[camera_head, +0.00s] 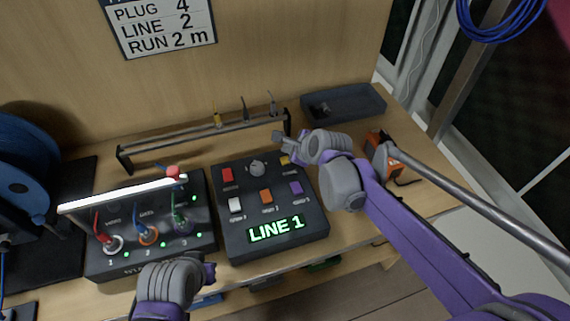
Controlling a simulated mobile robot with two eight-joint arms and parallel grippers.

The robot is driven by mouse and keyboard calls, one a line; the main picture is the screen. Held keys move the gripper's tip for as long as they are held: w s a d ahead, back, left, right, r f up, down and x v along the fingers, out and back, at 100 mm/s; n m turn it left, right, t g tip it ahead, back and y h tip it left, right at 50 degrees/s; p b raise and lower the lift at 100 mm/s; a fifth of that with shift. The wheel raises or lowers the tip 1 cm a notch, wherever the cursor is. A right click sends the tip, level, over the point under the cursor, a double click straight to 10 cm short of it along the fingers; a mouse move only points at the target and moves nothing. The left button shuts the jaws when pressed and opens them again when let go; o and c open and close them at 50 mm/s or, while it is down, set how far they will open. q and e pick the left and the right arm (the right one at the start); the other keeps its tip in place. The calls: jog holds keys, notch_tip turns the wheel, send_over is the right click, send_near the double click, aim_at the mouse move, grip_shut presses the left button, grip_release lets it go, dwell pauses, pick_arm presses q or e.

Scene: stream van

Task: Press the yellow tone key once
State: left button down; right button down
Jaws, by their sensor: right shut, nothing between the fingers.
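The yellow tone key (285,160) is a small key at the top right of the dark control panel (228,250). The panel's display (276,229) reads LINE 1 in green. My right gripper (280,138) is shut and empty, just behind and slightly left of the yellow key in the picture. Its wrist is at the key's right. I cannot tell the fingertips' height; no contact with the key shows. My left gripper (209,272) is low in the view, in front of the panels, and its fingers are mostly hidden.
The panel also carries a red key (227,175), a grey knob (257,168), and white, orange and purple keys. A plug panel (100,268) with a white bar stands left. Behind are a plug rack (205,133) and a dark tray (345,104). An orange device (376,145) lies right.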

aim_at(288, 162)
pick_arm(q)
jog(key=shift+f+b, duration=0.4)
jog(key=shift+f, duration=0.3)
pick_arm(e)
jog(key=shift+f, duration=0.95)
jog(key=shift+f, duration=0.1)
dwell(0.5)
pick_arm(q)
jog(key=shift+s+f, duration=0.1)
jog(key=shift+f, duration=0.15)
pick_arm(e)
jog(key=shift+f, duration=0.3)
pick_arm(q)
jog(key=shift+f+b, duration=0.25)
jog(key=shift+b, duration=0.25)
pick_arm(e)
jog(key=shift+f, duration=0.4)
pick_arm(q)
jog(key=shift+r, duration=0.1)
pick_arm(e)
jog(key=shift+r, duration=0.1)
pick_arm(q)
jog(key=shift+r+p, duration=0.55)
jog(key=shift+p, duration=0.1)
pick_arm(e)
jog(key=shift+r, duration=0.75)
